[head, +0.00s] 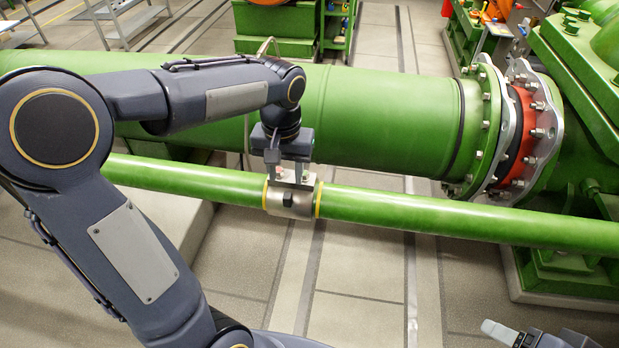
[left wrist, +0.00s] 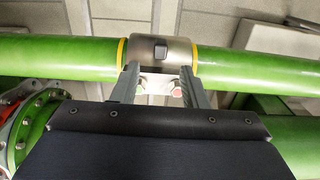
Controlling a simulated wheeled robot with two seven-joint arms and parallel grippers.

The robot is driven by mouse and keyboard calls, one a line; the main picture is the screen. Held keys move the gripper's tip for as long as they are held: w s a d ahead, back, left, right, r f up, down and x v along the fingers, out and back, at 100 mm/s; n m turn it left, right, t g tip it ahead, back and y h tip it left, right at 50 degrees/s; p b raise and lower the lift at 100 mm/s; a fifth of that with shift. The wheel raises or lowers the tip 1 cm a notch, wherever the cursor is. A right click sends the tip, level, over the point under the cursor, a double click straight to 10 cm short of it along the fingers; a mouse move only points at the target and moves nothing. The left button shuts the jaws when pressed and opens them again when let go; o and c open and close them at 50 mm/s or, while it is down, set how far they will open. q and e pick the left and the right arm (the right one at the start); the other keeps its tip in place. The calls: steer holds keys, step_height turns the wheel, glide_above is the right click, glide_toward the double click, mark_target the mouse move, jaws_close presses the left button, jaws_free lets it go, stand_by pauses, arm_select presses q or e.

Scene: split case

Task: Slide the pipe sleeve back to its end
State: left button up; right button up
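The pipe sleeve (head: 291,201) is a grey metal collar with yellow edge rings and a dark square block. It sits around the thin green pipe (head: 420,215). A pale metal tab with bolts stands up from it. My left gripper (head: 287,176) is above the sleeve, its fingers at the tab. In the left wrist view the sleeve (left wrist: 160,50) lies just beyond the fingertips (left wrist: 158,75), and the two fingers close in on either side of the tab, apparently gripping it. My right gripper (head: 510,332) shows only partly at the bottom right edge, away from the pipe.
A thick green pipe (head: 390,115) runs behind the thin one to a bolted flange (head: 485,130) with a red ring (head: 523,135). Green machinery (head: 575,100) stands at right. The thin pipe is bare on both sides of the sleeve. The floor in front is clear.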

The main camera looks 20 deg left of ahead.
mark_target(286, 197)
arm_select(q)
step_height(286, 197, down, 7)
steer(key=shift+s+f+b, duration=0.15)
steer(key=shift+f+b, duration=0.05)
steer(key=shift+b, duration=0.1)
jaws_close()
stand_by(0.3)
steer(key=shift+a, duration=0.1)
